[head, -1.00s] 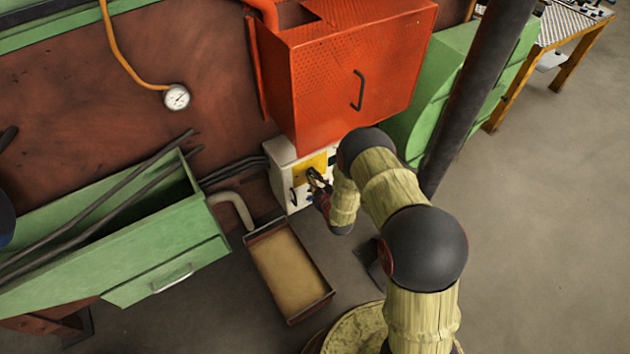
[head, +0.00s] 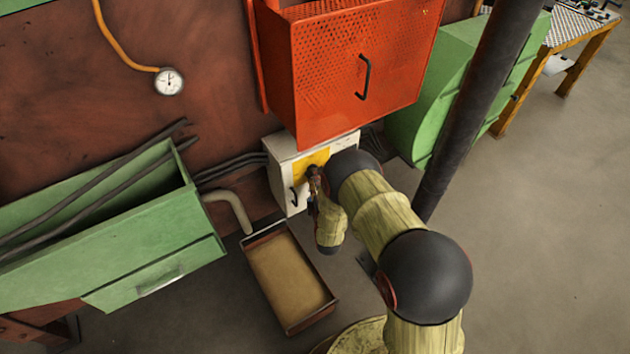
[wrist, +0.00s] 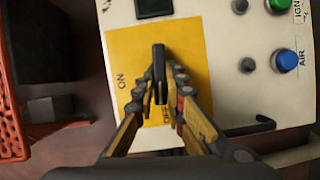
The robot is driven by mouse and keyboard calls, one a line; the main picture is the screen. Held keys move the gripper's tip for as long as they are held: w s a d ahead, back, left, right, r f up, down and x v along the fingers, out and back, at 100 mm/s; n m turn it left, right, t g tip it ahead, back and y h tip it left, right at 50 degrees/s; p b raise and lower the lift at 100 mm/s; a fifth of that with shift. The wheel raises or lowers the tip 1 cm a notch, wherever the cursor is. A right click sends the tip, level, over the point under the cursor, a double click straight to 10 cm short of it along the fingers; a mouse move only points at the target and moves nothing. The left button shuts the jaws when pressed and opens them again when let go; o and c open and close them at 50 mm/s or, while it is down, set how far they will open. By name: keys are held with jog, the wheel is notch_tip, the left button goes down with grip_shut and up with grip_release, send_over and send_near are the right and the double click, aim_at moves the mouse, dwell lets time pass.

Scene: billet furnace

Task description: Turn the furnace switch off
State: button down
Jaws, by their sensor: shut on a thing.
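The furnace switch is a black lever handle (wrist: 159,72) on a yellow plate (wrist: 205,45) marked ON and OFF. In the wrist view the handle stands upright in the picture, its lower end near the OFF mark and the ON mark to its left. My gripper (wrist: 160,88) has a finger on each side of the handle and is shut on it. In the head view the gripper (head: 314,178) is at the front of the white control box (head: 285,172), and my arm and gripper largely hide the handle there.
The wrist view shows a blue button (wrist: 286,62), a green button (wrist: 279,4) and a black pull handle (wrist: 250,128) on the box. A red perforated cabinet (head: 345,70) overhangs the box. A sand-coloured tray (head: 290,275) lies on the floor below left.

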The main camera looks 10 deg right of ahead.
jog(key=shift+a+f+n+b, duration=0.1)
jog(key=shift+n+b, duration=0.3)
jog(key=shift+n, duration=0.1)
jog(key=c, duration=1.8)
grip_release()
jog(key=shift+c, duration=0.2)
jog(key=s, duration=1.2)
jog(key=shift+a, duration=0.45)
